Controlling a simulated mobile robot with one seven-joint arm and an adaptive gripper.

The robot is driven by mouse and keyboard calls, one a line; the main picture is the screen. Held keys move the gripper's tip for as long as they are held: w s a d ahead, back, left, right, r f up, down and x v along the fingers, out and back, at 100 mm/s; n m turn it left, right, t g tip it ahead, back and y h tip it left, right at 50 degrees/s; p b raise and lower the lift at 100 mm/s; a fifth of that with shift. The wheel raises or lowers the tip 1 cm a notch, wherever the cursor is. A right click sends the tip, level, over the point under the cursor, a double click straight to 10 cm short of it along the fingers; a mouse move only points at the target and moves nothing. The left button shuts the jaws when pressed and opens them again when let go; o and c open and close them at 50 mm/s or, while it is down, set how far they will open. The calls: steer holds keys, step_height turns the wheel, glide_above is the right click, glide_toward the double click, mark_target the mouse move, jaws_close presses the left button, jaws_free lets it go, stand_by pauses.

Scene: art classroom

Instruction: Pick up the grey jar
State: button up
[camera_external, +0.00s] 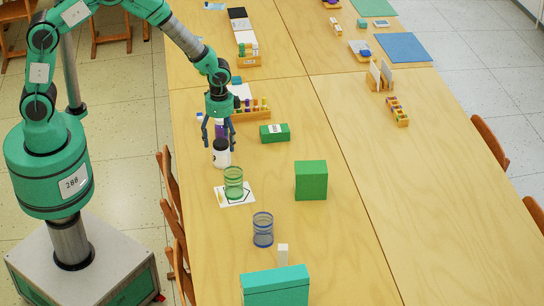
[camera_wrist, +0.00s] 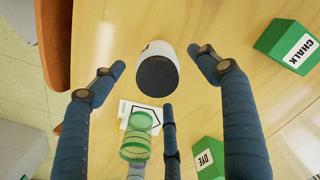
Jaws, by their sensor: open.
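The jar (camera_external: 221,158) has a pale whitish body and a dark grey lid. It stands upright on the table, behind the green glass. In the wrist view the jar (camera_wrist: 158,70) shows lid towards the camera, between my spread fingers. My gripper (camera_external: 218,138) points down over the jar, with its fingers open around the lid's level. In the wrist view my gripper (camera_wrist: 158,75) has one finger left, one right and one below the jar. Gaps show between the side fingers and the jar. Whether the lower finger touches it I cannot tell.
A green glass (camera_external: 233,182) stands on a white card (camera_external: 246,200) close in front. A blue glass (camera_external: 263,229), green dye box (camera_external: 311,180), chalk box (camera_external: 274,133) and teal box (camera_external: 275,285) stand nearby. A wooden rack (camera_external: 258,115) stands behind. The right table is largely clear.

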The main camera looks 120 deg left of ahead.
mark_target(222, 155)
steer(key=shift+f, duration=1.1)
steer(key=shift+f, duration=0.1)
steer(key=shift+d+f+b, duration=0.2)
steer(key=shift+f+b, duration=0.75)
steer(key=shift+f, duration=1.55)
steer(key=c, duration=1.5)
